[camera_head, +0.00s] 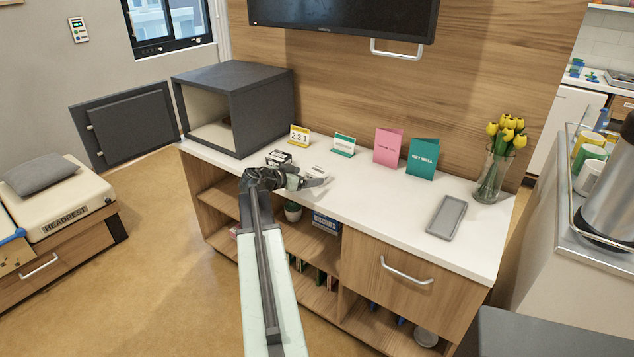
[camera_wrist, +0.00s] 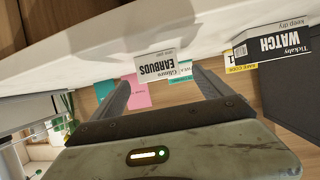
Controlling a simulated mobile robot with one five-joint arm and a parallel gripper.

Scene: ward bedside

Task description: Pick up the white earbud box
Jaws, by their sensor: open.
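The white earbud box (camera_wrist: 155,66) shows in the wrist view, its label reading EARBUDS. It appears upside down to the counter edge there and lies between and just beyond my two finger tips. In the head view the earbud box (camera_head: 318,172) is a small pale box on the white counter, partly hidden by my gripper. My gripper (camera_head: 318,182) reaches over the counter's front edge beside the box. In the wrist view my gripper (camera_wrist: 162,78) has its fingers spread apart with nothing held between them.
A black-and-white watch box (camera_head: 279,157) stands close to the left; it also shows in the wrist view (camera_wrist: 270,45). A yellow number card (camera_head: 299,136), a green-and-white sign (camera_head: 344,145) and pink (camera_head: 389,146) and teal (camera_head: 422,158) cards stand behind. A grey tray (camera_head: 447,217) lies right.

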